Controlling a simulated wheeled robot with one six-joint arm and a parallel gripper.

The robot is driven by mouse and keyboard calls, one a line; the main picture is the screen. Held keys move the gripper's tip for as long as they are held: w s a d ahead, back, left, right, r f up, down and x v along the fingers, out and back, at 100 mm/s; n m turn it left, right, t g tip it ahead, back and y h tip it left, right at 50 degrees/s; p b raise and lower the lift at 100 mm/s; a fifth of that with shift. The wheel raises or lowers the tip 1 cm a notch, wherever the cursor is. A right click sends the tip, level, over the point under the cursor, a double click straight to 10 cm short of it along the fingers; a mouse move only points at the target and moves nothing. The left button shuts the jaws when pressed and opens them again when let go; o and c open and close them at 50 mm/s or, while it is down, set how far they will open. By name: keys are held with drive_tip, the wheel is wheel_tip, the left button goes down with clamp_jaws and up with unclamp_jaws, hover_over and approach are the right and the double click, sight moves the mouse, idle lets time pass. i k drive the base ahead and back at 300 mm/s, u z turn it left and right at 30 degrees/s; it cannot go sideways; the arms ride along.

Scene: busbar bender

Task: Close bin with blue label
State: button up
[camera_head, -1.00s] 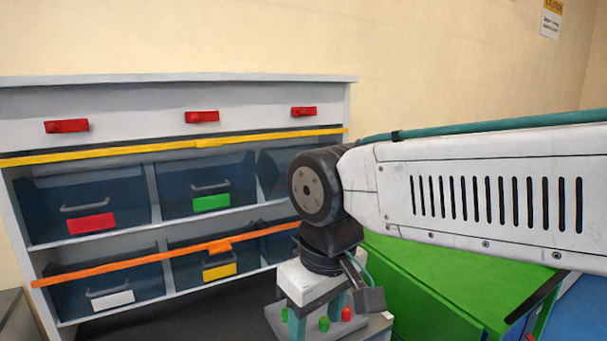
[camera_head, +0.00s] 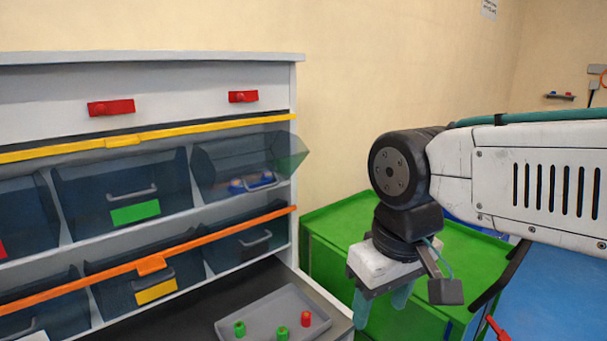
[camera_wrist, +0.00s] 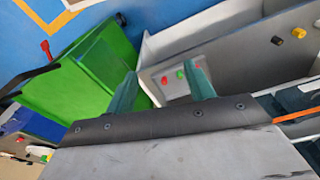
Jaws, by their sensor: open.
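The bin with the blue label (camera_head: 238,158) is at the right end of the upper row of the shelf unit in the head view. It looks pulled or tipped out, as its side sticks out past the unit's right edge. Its blue label (camera_head: 252,183) is partly seen behind the handle. My gripper (camera_head: 382,300) is to the right of and lower than this bin, apart from it, above the green cabinet. It is open and empty, with its two teal fingers spread in the wrist view (camera_wrist: 162,90). I cannot make out the blue label in the wrist view.
Bins with green (camera_head: 135,212) and yellow (camera_head: 155,291) labels sit beside and below. Yellow (camera_head: 60,151) and orange (camera_head: 80,281) bars cross the unit. A grey tray (camera_head: 262,318) holds red and green pieces. A green cabinet (camera_head: 330,225) stands right.

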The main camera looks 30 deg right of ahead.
sight(252, 188)
drive_tip(key=k, duration=0.5)
drive_tip(key=u, duration=1.75)
drive_tip(key=i, duration=1.3)
drive_tip(key=z, duration=2)
